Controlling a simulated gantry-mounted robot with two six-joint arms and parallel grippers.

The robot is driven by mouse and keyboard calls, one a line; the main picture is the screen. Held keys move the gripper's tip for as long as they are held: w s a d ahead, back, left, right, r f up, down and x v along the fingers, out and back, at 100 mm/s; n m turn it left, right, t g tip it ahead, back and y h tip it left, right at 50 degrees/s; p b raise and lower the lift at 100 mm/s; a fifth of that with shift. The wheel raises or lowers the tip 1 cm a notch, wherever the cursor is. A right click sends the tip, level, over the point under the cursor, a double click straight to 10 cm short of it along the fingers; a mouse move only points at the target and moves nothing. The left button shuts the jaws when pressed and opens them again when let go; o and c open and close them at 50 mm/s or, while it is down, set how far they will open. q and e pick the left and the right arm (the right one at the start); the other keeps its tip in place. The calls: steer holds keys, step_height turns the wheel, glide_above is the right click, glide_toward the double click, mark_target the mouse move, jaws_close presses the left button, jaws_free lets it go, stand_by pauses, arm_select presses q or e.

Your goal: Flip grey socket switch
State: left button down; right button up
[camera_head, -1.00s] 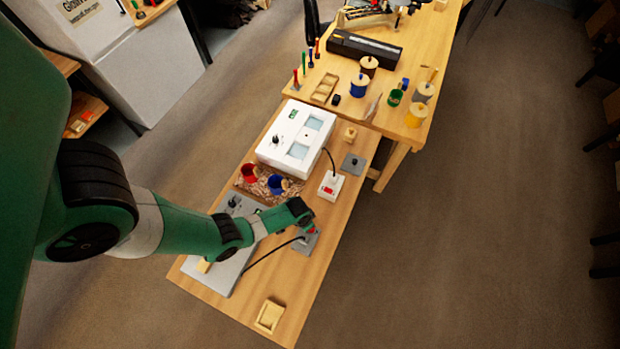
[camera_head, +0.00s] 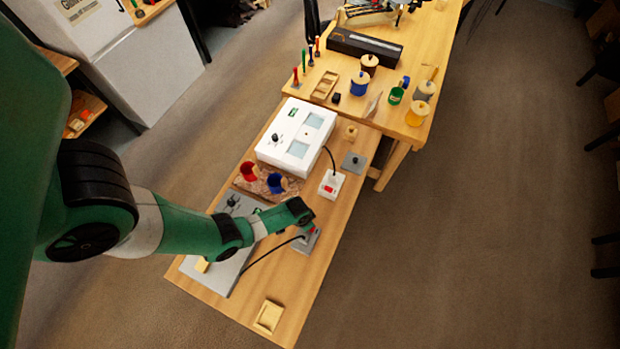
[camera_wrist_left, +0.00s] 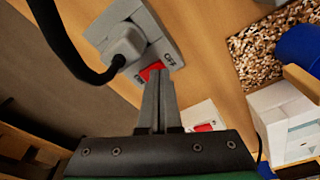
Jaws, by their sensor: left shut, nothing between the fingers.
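The grey socket (camera_head: 306,241) lies on the wooden bench under the end of my left arm, with a black cable plugged into it. In the left wrist view the grey socket (camera_wrist_left: 167,47) shows its plug and a red rocker switch (camera_wrist_left: 152,71) with OFF lettering beside it. My left gripper (camera_wrist_left: 158,73) is shut and empty. Its fingertips are at the near edge of the red switch; whether they touch it I cannot tell. My left gripper's fingers are mostly hidden by the wrist in the head view (camera_head: 310,228). My right gripper is not in view.
A white socket (camera_head: 331,185) with a red switch stands farther along the bench, below a white box with dials (camera_head: 296,135). Red and blue cups stand on a speckled mat (camera_head: 290,193). A grey device (camera_head: 222,270) lies left of the grey socket. A wooden tray (camera_head: 269,316) is near the front.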

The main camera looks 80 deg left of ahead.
arm_select(q)
steer(key=shift+f, duration=0.2)
step_height(320, 180, up, 7)
steer(key=p, duration=0.6)
steer(key=shift+p, duration=0.35)
